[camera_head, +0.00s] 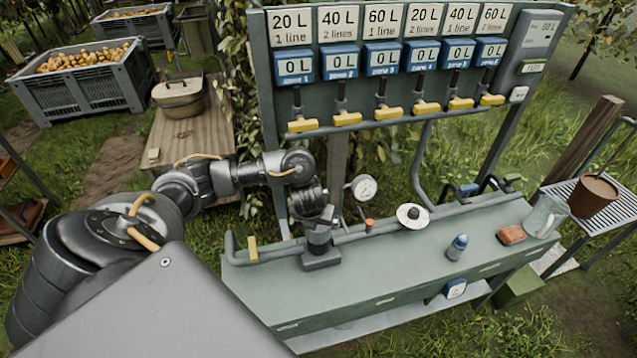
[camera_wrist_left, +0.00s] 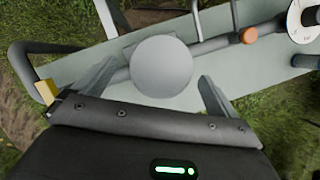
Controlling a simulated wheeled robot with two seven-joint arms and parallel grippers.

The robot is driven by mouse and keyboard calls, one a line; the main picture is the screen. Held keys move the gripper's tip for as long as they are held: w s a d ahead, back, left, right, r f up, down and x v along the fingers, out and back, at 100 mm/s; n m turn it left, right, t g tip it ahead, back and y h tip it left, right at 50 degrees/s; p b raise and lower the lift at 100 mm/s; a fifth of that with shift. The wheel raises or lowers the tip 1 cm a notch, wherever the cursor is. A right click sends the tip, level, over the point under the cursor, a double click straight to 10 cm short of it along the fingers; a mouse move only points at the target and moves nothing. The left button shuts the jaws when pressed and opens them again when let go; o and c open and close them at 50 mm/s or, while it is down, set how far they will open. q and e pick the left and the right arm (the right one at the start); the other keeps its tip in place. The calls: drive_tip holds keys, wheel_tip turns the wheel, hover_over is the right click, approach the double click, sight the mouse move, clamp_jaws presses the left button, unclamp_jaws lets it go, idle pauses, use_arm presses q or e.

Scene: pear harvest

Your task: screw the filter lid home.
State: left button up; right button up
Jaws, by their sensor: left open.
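The filter (camera_head: 321,245) stands upright on the left part of the green bench, in line with the grey pipe. Its top, which I take as the filter lid, shows as a plain round grey disc (camera_wrist_left: 161,66) in the left wrist view. My left gripper (camera_head: 316,212) is right above the filter, pointing down. In the left wrist view its open fingers (camera_wrist_left: 158,69) stand on either side of the disc, with a gap on both sides. The head view mostly hides the lid behind the gripper. How far the lid is screwed in cannot be told. My right gripper is not in view.
A pressure gauge (camera_head: 364,188) and an orange knob (camera_head: 369,224) sit close right of the filter. A white disc (camera_head: 412,222), blue bottle (camera_head: 457,247), brown block (camera_head: 511,234) and glass jug (camera_head: 546,215) are farther right. The valve panel (camera_head: 385,75) rises behind.

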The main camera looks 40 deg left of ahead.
sight(319, 226)
use_arm(q)
drive_tip(key=x, duration=0.4)
drive_tip(key=shift+f, duration=0.15)
drive_tip(key=shift+w+a+f+b, duration=0.1)
drive_tip(key=shift+w+f+b, duration=0.2)
drive_tip(key=shift+f, duration=0.2)
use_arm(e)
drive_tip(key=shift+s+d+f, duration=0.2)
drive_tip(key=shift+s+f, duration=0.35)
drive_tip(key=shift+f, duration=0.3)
use_arm(q)
drive_tip(key=shift+c, duration=0.3)
